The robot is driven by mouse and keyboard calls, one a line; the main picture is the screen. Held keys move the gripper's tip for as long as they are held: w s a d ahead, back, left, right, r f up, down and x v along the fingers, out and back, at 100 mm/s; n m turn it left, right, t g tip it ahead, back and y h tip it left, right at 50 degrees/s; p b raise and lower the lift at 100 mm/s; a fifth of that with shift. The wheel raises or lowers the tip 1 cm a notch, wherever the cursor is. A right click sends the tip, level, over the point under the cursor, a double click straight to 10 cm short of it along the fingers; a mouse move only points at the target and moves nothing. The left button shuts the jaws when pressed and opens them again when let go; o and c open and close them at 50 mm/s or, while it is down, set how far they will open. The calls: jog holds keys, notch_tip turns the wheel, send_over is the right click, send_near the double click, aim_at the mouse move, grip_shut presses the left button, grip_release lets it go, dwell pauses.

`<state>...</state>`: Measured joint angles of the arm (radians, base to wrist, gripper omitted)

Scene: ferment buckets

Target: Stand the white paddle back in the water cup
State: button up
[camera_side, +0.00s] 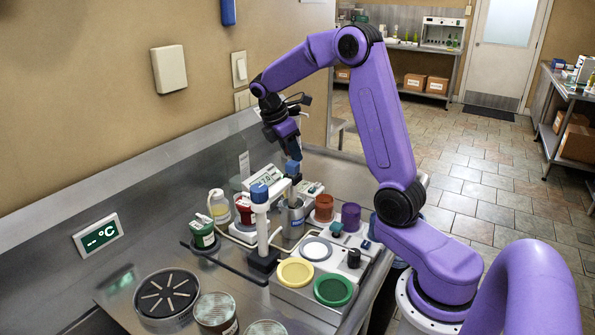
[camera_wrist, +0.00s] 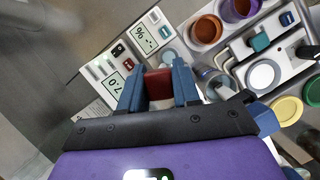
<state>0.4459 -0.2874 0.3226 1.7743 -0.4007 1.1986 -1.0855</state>
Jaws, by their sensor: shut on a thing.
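My gripper (camera_side: 293,167) is above the bench, pointing down. In the wrist view its two blue fingers (camera_wrist: 159,86) are closed on a dark red block (camera_wrist: 159,82), which I take to be the grip of the white paddle. A pale shaft (camera_side: 294,186) shows below the fingertips in the side view, over a grey metal cup (camera_side: 292,218), which looks like the water cup. The cup's round rim also shows right of the fingers in the wrist view (camera_wrist: 214,82). I cannot tell whether the paddle's lower end is inside the cup.
A blue-capped white post (camera_side: 261,215) stands close in front of the cup. Brown (camera_side: 323,208) and purple (camera_side: 350,217) buckets stand to its right. Yellow (camera_side: 295,272) and green (camera_side: 333,290) lids lie in front. A display meter (camera_side: 263,178) and small bottles (camera_side: 219,206) stand behind and left.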

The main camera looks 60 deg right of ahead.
jog(key=w+a+r+n+t, duration=0.15)
jog(key=w+a+n, duration=0.35)
jog(key=w+a, duration=0.5)
jog(key=shift+t+h, duration=0.25)
jog(key=shift+h, duration=0.05)
jog(key=shift+w+d+f, duration=0.15)
jog(key=shift+w+f, duration=0.1)
jog(key=shift+f, duration=1.5)
jog(key=shift+w+d+f, duration=0.15)
jog(key=shift+w+f, duration=0.1)
jog(key=shift+f, duration=1.55)
jog(key=shift+w+d+f, duration=0.15)
jog(key=shift+w+f, duration=0.1)
jog(key=shift+f, duration=1.5)
jog(key=o, duration=1.6)
jog(key=shift+r, duration=3)
